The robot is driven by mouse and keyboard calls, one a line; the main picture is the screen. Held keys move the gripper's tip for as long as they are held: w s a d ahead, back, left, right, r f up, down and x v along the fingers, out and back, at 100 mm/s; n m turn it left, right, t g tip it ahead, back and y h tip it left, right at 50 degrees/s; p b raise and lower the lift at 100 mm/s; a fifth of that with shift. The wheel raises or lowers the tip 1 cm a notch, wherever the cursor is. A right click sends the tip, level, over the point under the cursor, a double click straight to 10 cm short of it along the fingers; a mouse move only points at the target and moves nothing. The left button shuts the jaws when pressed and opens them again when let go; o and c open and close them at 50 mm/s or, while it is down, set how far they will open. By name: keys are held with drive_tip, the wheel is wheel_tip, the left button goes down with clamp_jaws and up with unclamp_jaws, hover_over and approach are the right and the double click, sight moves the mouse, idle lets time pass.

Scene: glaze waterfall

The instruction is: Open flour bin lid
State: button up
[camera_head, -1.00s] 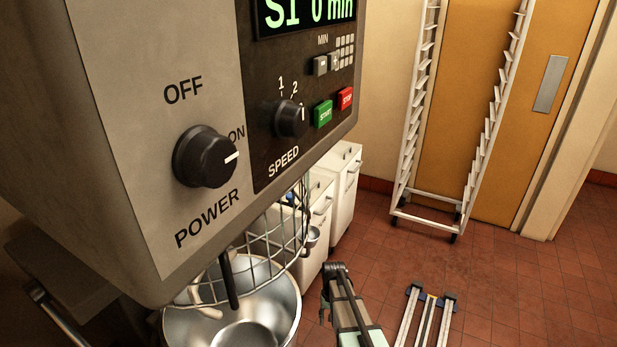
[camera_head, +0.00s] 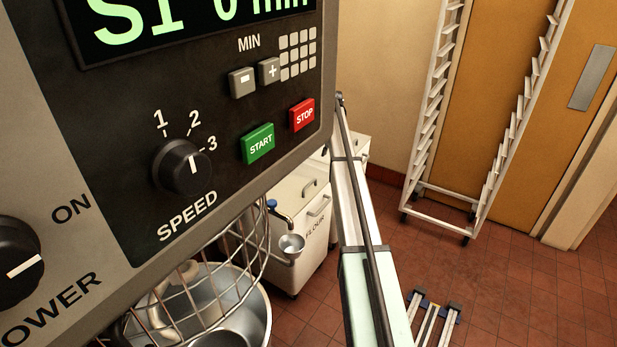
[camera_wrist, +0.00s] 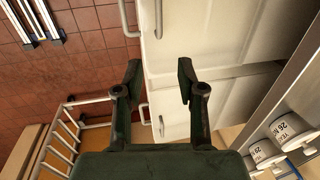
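The flour bin (camera_head: 300,235) is a white bin with the word FLOUR on its front, standing on the floor beside the mixer in the head view. Its lid (camera_head: 295,187) is down, with a metal handle on it. The mixer hides part of the bin. My gripper (camera_wrist: 160,72) is open and empty in the wrist view, its two dark fingers apart above white bin surfaces (camera_wrist: 205,45) with metal handles. No label shows there, so I cannot tell which bin is below it. In the head view my arm passes right of the flour bin and my gripper cannot be made out.
The mixer panel (camera_head: 235,120) fills the left, with its bowl and wire guard (camera_head: 215,275) below. A second white bin (camera_head: 358,142) stands behind my arm. A white rack (camera_head: 437,110) stands by the orange door. Yeast tubs (camera_wrist: 293,130) sit on the right.

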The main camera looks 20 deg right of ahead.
drive_tip(key=p, duration=0.4)
approach(311, 182)
drive_tip(key=f, duration=0.5)
drive_tip(key=w+f, duration=0.1)
drive_tip(key=f, duration=0.2)
drive_tip(key=shift+w+a+f, duration=0.1)
drive_tip(key=shift+a+f, duration=0.05)
drive_tip(key=shift+a, duration=0.25)
clamp_jaws()
